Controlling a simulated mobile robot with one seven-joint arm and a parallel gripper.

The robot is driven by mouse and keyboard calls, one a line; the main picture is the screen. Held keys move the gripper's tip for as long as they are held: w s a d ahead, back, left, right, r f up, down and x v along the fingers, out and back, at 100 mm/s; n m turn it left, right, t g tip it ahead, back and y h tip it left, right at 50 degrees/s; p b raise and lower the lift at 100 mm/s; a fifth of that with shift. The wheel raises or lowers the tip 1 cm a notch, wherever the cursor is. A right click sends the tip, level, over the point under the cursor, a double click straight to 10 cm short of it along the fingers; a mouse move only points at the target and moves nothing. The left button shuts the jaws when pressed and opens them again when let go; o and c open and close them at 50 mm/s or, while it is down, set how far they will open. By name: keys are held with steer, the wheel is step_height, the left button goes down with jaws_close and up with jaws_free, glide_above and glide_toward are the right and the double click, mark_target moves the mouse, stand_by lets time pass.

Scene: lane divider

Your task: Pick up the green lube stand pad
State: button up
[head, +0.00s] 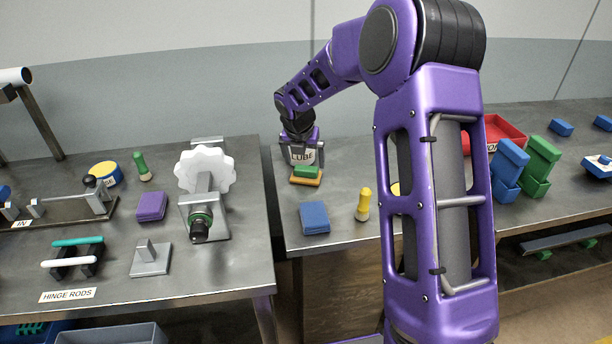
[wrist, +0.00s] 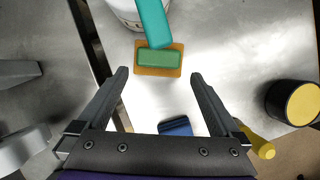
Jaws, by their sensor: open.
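The green pad (head: 306,171) lies on a flat orange base in front of the white container labelled LUBE (head: 302,157), on the right-hand bench. In the wrist view the green pad (wrist: 160,59) sits on the orange base (wrist: 160,73), ahead of and between my fingertips. A teal bar (wrist: 153,22) reaches down from the top of that view and overlaps the pad's upper edge. My gripper (wrist: 158,78) is open, with nothing between its fingers. In the head view my wrist is above the LUBE container and the fingers are hard to make out.
A blue pad (head: 314,217) and a yellow bottle (head: 363,205) stand nearer the bench's front edge. A black cylinder with a yellow top (wrist: 295,102) is at the right. A gap separates this bench from the left one, which holds a purple pad (head: 152,206) and a white-wheeled fixture (head: 205,170).

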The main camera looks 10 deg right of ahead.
mark_target(305, 171)
steer(key=x, duration=0.5)
steer(key=shift+a+b, duration=0.25)
steer(key=shift+b, duration=0.1)
steer(key=shift+s, duration=0.1)
steer(key=shift+c, duration=0.3)
steer(key=c, duration=1.2)
steer(key=shift+r, duration=0.15)
step_height(305, 171, up, 3)
steer(key=p, duration=0.4)
steer(key=shift+r, duration=0.2)
steer(key=s+a+b, duration=0.1)
steer(key=s+a, duration=0.3)
steer(key=s, duration=0.6)
steer(key=s+a+b, duration=0.2)
steer(key=s+a, duration=0.2)
steer(key=s, duration=0.5)
steer(key=s+a+b, duration=0.1)
steer(key=s+a, duration=0.3)
steer(key=s, duration=0.6)
steer(key=shift+s, duration=0.35)
